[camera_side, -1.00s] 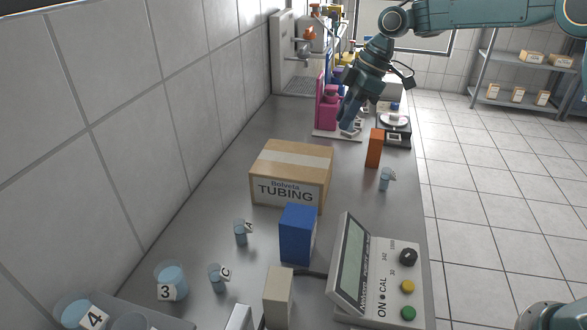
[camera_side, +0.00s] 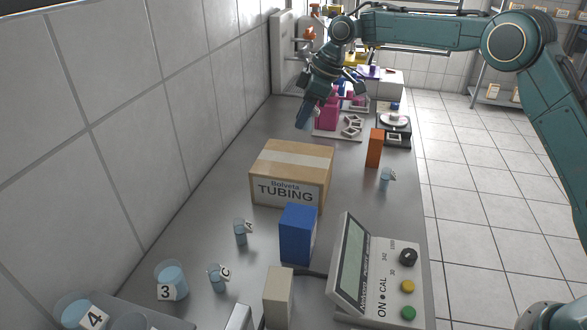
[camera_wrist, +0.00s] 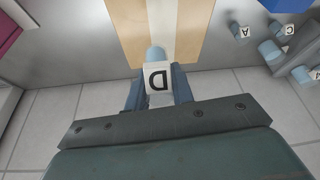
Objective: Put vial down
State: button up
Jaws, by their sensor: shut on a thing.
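My gripper (camera_wrist: 158,92) is shut on a vial labelled D (camera_wrist: 158,76) in the wrist view. The vial has a light blue end and a white label, and it sits between the two fingers. In the side view my gripper (camera_side: 304,122) is above the far part of the bench, behind the cardboard tubing box (camera_side: 290,185). The vial is too small to make out there. In the wrist view the box (camera_wrist: 130,30) lies beyond the vial.
Vial A (camera_side: 240,235), vial C (camera_side: 216,278) and another small vial (camera_side: 386,180) stand on the bench. A blue box (camera_side: 298,235), an orange box (camera_side: 375,148), a meter (camera_side: 380,275) and a pink stand (camera_side: 327,112) are around. The bench left of the cardboard box is clear.

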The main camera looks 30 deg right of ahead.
aim_at(319, 111)
jog(key=shift+f, duration=3.7)
jog(key=shift+f, duration=0.1)
jog(key=o, duration=1)
jog(key=shift+c, duration=0.2)
jog(key=v, duration=1.2)
